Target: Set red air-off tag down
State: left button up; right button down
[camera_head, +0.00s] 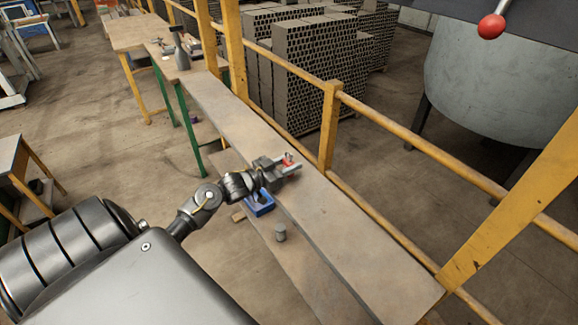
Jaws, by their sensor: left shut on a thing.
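The red air-off tag (287,158) is a small red piece between the fingers of my left gripper (288,166). The gripper is shut on it, over the long narrow bench (345,225). The fingers partly hide the tag, and I cannot tell whether it touches the bench top. My right gripper is not in view.
A blue object (261,208) and a grey cylinder (280,232) are beside the bench on a lower board. A yellow railing (425,145) runs along the bench's far side. Brick stacks (305,75) stand behind it. The near bench top is clear.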

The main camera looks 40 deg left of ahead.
pick_arm(q)
jog(key=shift+f, duration=0.85)
jog(key=shift+f, duration=0.1)
jog(key=o, duration=1)
